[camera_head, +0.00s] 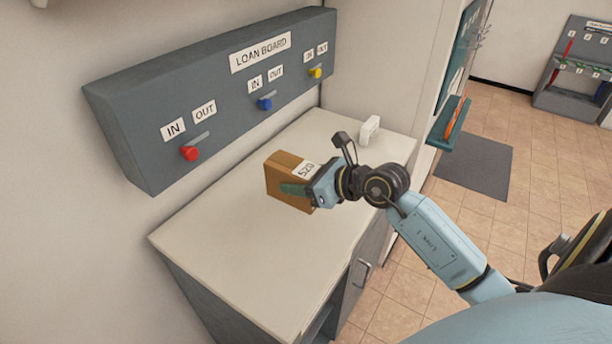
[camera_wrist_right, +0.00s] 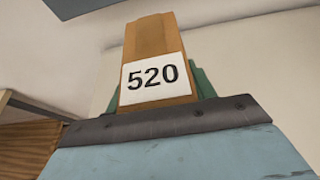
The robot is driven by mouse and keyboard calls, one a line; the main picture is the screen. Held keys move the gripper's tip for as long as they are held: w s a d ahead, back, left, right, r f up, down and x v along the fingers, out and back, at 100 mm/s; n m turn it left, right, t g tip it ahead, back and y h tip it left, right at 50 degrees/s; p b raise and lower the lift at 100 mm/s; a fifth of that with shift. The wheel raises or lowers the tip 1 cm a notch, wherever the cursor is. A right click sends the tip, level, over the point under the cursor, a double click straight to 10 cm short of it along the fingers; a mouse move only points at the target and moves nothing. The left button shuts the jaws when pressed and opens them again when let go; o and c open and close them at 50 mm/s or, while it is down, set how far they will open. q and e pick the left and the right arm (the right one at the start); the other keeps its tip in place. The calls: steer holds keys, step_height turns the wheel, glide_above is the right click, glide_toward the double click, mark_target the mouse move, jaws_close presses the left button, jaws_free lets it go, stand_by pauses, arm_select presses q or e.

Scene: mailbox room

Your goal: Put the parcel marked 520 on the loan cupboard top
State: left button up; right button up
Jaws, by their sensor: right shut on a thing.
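The parcel marked 520 (camera_head: 285,167) is a brown box with a white label. In the head view it is at the cupboard top, and I cannot tell whether it touches the surface or is held just above it. My right gripper (camera_head: 300,190) is shut on it from the right. In the right wrist view the parcel (camera_wrist_right: 150,45) shows upright with its 520 label facing the camera, between green fingers. The loan cupboard top (camera_head: 225,240) is a pale flat surface below the loan board. My left gripper is not in view.
The grey loan board (camera_head: 150,110) hangs on the wall behind, with red (camera_head: 190,153), blue (camera_head: 265,104) and yellow (camera_head: 316,73) knobs. A small white object (camera_head: 369,130) stands at the cupboard top's far end. The near left part of the top is clear.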

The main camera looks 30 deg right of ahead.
step_height(320, 180, down, 6)
steer(key=shift+w+d+f+b, duration=0.1)
steer(key=shift+d+b, duration=0.05)
steer(key=shift+b, duration=0.3)
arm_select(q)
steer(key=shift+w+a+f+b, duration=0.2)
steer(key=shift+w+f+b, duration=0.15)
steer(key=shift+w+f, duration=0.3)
arm_select(e)
steer(key=shift+f, duration=1.8)
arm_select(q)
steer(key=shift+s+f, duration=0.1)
arm_select(e)
steer(key=shift+f, duration=0.15)
steer(key=o, duration=1.2)
steer(key=shift+o, duration=0.2)
steer(key=shift+r, duration=0.2)
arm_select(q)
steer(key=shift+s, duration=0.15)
arm_select(e)
steer(key=v, duration=1.2)
